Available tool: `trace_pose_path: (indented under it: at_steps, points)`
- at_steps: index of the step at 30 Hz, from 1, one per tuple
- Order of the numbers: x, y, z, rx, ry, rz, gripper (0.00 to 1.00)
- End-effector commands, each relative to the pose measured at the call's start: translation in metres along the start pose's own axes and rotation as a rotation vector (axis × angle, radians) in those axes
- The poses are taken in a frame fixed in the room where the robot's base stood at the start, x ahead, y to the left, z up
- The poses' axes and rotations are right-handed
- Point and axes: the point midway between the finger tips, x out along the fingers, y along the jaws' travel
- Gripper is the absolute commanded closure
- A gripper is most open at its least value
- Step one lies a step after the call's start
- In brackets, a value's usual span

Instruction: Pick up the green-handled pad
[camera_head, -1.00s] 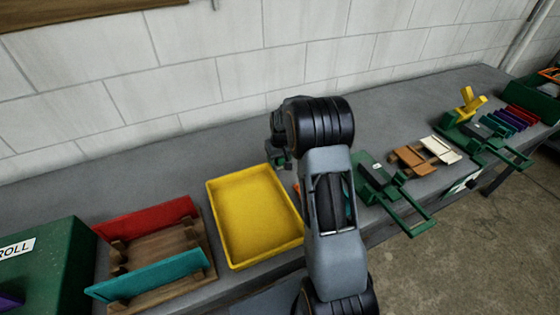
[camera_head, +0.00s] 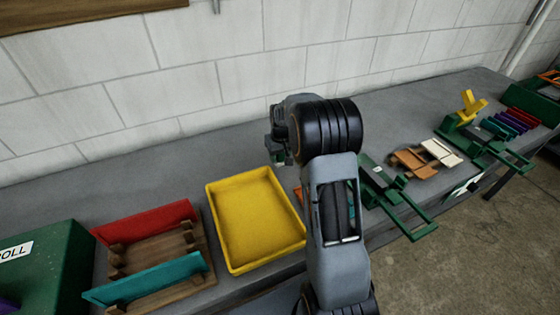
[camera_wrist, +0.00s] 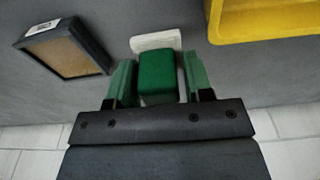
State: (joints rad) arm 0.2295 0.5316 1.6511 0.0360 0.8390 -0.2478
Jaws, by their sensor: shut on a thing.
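The green-handled pad shows in the wrist view as a green block handle (camera_wrist: 157,78) with a pale, whitish pad (camera_wrist: 155,41) at its far end. My gripper (camera_wrist: 159,80) has a green finger on each side of the handle and is shut on it. In the head view my gripper (camera_head: 279,148) is over the bench, just right of the yellow tray, mostly hidden by my own wrist. The pad cannot be made out there. I cannot tell how far the pad is from the bench top.
The yellow tray (camera_head: 216,222) is close on the left, beyond it a wooden rack (camera_head: 165,250) with red and teal boards. A green tool (camera_head: 385,183) and brown and white pieces (camera_head: 438,152) lie right.

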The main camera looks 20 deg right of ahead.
Motion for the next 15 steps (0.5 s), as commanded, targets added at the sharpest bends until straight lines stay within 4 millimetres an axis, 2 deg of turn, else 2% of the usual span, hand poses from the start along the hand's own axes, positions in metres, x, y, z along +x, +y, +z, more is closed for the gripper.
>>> trace_pose_path:
  at_steps: [8, 15]
  points:
    - [-0.060, -0.016, 0.039, -0.002, 0.005, 0.001, 0.76]
    - [-0.084, -0.032, 0.082, -0.001, 0.001, 0.000, 0.76]
